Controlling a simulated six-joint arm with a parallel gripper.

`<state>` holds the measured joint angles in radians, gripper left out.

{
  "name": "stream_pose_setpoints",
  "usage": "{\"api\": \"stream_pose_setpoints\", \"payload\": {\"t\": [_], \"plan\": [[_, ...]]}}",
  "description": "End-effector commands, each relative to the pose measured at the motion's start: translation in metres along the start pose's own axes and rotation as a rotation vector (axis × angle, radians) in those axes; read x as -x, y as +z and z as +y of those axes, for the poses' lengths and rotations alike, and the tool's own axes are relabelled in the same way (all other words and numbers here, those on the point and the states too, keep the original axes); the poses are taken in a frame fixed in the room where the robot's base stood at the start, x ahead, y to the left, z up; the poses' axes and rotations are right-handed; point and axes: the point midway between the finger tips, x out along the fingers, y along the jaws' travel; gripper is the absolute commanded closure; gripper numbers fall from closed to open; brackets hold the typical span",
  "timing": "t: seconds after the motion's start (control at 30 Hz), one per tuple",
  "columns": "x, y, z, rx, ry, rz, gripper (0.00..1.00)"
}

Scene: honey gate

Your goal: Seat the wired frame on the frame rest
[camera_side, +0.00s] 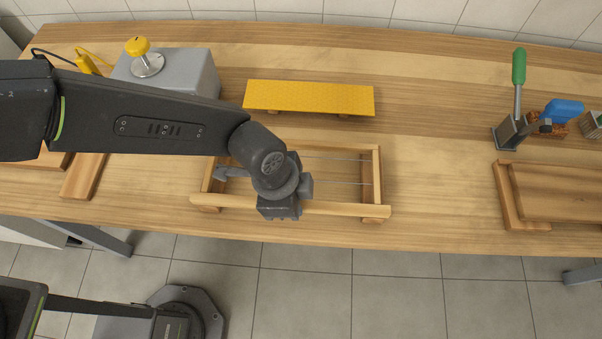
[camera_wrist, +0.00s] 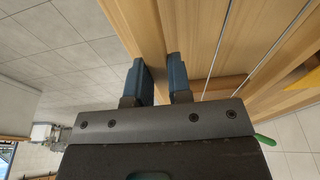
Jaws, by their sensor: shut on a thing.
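The wired frame (camera_side: 371,160) is a light wooden rectangle with thin wires across it, at the middle of the bench in the side view. My gripper (camera_side: 280,208) is over its long near bar. In the wrist view my gripper's two blue fingers (camera_wrist: 160,68) are shut on that bar (camera_wrist: 138,28), one finger on each side. Small wooden blocks (camera_side: 375,219) show below the bar's ends; I cannot tell whether the frame touches them or hangs just above. I cannot tell for sure which wooden piece is the frame rest. My wrist hides part of the frame's left side.
A yellow sheet (camera_side: 309,98) lies raised behind the frame. A grey box (camera_side: 190,72) with a yellow knob (camera_side: 138,47) stands back left. Wooden pieces (camera_side: 84,176) lie left. A wooden tray-like piece (camera_side: 508,210) and a green-handled clamp (camera_side: 519,68) stand right. Bench between is clear.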

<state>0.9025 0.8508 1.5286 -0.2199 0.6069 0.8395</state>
Motion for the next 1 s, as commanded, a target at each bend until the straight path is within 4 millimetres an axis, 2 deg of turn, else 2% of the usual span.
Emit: {"api": "stream_pose_setpoints", "payload": {"t": [1.0], "plan": [[-0.0085,0.0015,-0.0002,0.000,-0.001,0.001,1.00]]}}
